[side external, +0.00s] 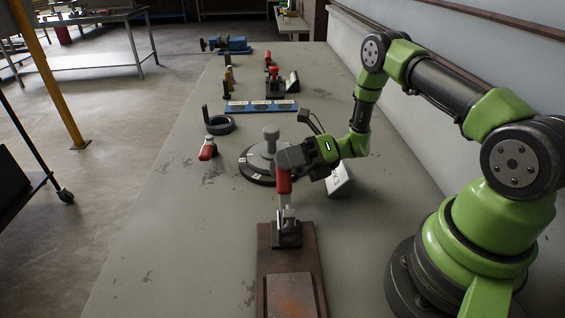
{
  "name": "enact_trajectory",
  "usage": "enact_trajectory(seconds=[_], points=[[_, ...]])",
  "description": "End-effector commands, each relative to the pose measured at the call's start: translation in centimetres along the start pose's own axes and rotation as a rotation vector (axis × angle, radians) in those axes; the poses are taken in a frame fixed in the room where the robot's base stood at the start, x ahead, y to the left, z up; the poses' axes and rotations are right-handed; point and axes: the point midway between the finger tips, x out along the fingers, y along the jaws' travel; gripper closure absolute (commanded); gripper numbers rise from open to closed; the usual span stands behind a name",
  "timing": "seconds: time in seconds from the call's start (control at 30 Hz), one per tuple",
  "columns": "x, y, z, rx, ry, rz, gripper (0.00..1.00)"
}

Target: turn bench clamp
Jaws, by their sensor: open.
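The fingers hide the handle's top. I cannot tell whether they touch the handle or sit around it.
Behind my gripper is a round dark dial base (256,173) with a grey knob. A white sign (339,181) stands to the right. A red-tipped part (207,150), a black ring (219,125) and a blue strip (261,107) lie farther back. A blue vise (232,45) is at the far end. The bench's left front is clear.

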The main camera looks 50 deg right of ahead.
Motion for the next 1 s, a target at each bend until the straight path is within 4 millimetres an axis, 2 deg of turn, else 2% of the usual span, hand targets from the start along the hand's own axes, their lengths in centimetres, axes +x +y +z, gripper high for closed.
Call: enact_trajectory(seconds=[0.3, 0.5, 0.53, 1.0], points=[[0.30, 0.03, 0.00, 0.000, 0.000, 0.000, 0.49], [0.29, 0.03, 0.00, 0.000, 0.000, 0.000, 0.95], [0.28, 0.03, 0.00, 0.000, 0.000, 0.000, 1.00], [0.43, 0.92, 0.05, -0.079, 0.017, -0.022, 1.00]])
